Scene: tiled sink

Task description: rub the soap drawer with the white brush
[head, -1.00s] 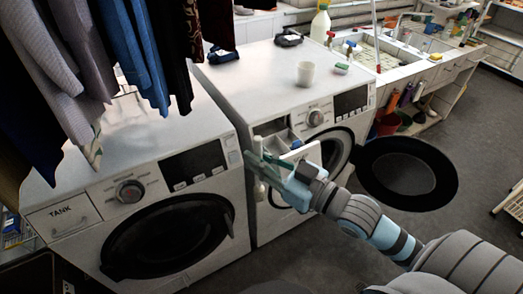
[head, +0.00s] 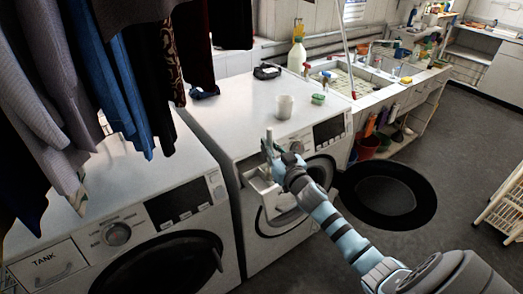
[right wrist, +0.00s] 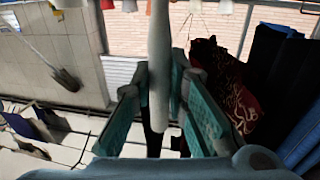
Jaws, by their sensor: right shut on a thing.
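The white brush (head: 269,136) stands nearly upright in my right gripper (head: 268,151), with its upper end above the fingers. In the right wrist view the white shaft of the brush (right wrist: 159,70) runs between the two teal fingers, which are shut on it. The soap drawer (head: 262,190) is pulled out from the front of the right-hand washing machine. My right gripper is just above the drawer in the head view and partly covers it. I cannot tell whether the brush touches the drawer. My left gripper is not in view.
Hanging clothes (head: 105,60) crowd the left. Grey floor is free at the right.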

